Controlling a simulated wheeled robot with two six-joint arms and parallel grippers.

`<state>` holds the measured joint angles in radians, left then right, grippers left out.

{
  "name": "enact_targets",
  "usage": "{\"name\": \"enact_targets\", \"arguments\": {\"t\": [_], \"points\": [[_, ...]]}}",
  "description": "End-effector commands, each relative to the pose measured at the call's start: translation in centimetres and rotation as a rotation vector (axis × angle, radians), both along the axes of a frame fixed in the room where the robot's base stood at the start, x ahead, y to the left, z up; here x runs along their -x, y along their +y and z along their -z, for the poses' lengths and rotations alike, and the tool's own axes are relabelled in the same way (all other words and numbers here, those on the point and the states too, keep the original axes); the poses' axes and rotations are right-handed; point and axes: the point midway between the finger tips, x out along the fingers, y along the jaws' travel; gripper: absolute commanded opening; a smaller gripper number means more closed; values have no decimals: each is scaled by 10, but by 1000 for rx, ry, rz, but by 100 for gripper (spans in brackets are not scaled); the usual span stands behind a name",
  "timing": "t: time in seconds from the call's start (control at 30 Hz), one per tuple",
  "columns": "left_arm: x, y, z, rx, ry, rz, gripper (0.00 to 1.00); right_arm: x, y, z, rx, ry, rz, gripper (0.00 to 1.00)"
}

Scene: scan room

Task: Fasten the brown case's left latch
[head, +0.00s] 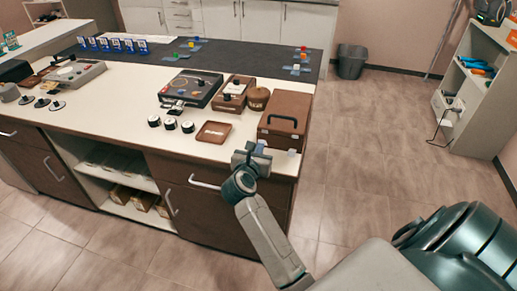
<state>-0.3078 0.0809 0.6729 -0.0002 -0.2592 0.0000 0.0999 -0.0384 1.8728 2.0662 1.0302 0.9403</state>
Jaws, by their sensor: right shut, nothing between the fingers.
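The brown case (284,126) sits on the near right corner of the light counter, with a dark handle on its upper side. Its latches are too small to tell apart, and I cannot see whether the left one is open or fastened. My right gripper (252,151) is shut and empty at the counter's front edge, just left of and nearer than the case. It seems apart from the case. My left gripper is not in view.
Left of the case lie a brown tray (213,132), small round dials (170,124), a wooden box (233,94) and a black device (190,89). A drawer handle (205,184) juts out below the counter. The floor (350,160) to the right is clear.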

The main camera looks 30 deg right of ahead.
Motion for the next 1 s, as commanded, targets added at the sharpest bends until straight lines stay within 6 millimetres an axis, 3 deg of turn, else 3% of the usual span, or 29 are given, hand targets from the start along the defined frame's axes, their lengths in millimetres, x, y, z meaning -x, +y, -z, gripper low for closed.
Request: {"name": "enact_targets", "arguments": {"t": [0.37,0.53,1.0], "points": [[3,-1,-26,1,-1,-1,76,-6,-7,-17,1,1,1,0],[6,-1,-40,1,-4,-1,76,-11,-13,-28,-85,71,0,0],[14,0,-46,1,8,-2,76,-18,-21,-29,-97,82,0,0]]}}
